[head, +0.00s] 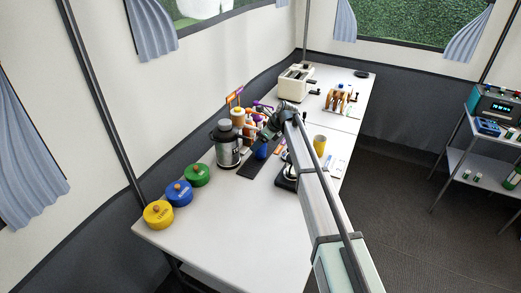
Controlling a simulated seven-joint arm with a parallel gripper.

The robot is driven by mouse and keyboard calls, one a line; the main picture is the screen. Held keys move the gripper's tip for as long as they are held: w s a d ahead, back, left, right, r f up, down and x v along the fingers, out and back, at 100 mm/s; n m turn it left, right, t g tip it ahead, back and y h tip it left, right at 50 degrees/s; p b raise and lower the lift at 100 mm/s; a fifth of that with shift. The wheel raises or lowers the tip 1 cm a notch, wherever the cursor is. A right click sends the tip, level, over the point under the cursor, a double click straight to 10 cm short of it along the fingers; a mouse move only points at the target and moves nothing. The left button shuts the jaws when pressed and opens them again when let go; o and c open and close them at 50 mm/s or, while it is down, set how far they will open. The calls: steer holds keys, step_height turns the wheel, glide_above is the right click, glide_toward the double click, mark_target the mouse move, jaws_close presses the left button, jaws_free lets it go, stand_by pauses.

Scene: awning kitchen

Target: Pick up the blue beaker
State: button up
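A small blue object, which looks like the blue beaker (262,151), stands on the white table beside the dark mat, near the middle of the head view. My gripper (268,134) is right above it or close to its top. The arm reaches in from the lower right and hides part of the area. The fingers are too small and dark to tell whether they are open or shut, or whether they touch the beaker.
A silver-black kettle-like pot (228,146) stands just left of the beaker. Orange and purple utensils (238,113) stand behind. A yellow cup (319,145) is to the right. Yellow (158,214), blue (179,193) and green (197,175) tins line the left edge. The front table is clear.

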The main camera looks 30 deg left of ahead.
steer(key=c, duration=1.1)
steer(key=shift+r, duration=0.1)
